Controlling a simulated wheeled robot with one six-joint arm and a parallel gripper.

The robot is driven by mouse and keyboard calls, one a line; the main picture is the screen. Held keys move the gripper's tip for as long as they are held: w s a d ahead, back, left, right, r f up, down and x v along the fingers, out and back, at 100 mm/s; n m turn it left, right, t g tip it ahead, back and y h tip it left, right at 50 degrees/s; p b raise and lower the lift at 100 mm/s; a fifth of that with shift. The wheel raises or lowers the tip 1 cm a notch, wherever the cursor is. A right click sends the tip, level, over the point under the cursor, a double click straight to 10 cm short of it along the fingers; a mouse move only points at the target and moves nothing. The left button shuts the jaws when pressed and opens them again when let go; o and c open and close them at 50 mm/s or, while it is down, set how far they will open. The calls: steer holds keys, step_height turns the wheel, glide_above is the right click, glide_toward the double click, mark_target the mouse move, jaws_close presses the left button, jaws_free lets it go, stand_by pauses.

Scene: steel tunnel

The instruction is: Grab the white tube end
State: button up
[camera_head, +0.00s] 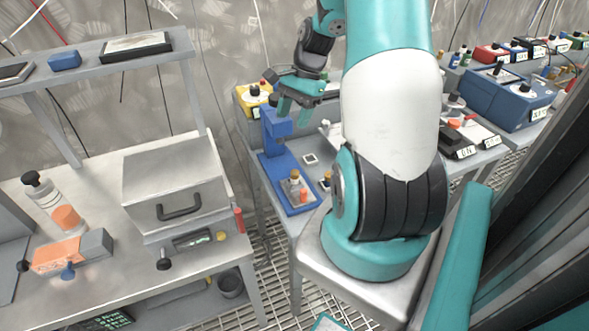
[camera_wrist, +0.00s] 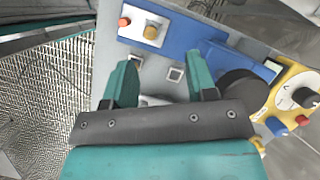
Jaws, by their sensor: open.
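My gripper (camera_wrist: 161,76) is open in the wrist view, its two teal fingers apart with nothing clasped between them. A small whitish piece (camera_wrist: 153,100) shows low between the fingers, partly hidden by the gripper body; I cannot tell if it is the white tube end. In the head view my gripper (camera_head: 294,104) hangs over the back bench beside the blue stand. A white piece (camera_head: 327,127) lies there to its lower right, partly hidden by my arm. No tube end can be clearly made out.
The blue stand (camera_head: 274,125) has a base bearing brass and orange parts. A small square plate (camera_head: 310,159) lies beside it. A yellow box with knobs (camera_head: 252,97) is behind; it also shows in the wrist view (camera_wrist: 288,88). A grey case (camera_head: 176,188) stands on the left bench.

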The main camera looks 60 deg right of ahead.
steer(key=s+d+f+m, duration=0.2)
steer(key=s+d+m, duration=0.1)
steer(key=d, duration=0.1)
steer(key=p, duration=0.3)
glide_above(296, 172)
steer(key=d, duration=0.2)
steer(key=f, duration=0.9)
steer(key=shift+a+f, duration=0.2)
steer(key=shift+f, duration=0.2)
steer(key=shift+p+x, duration=1.05)
steer(key=shift+x, duration=2.15)
steer(key=shift+s+d+f, duration=0.1)
steer(key=shift+s+d, duration=0.05)
steer(key=shift+d, duration=0.05)
steer(key=shift+c, duration=0.5)
jaws_close()
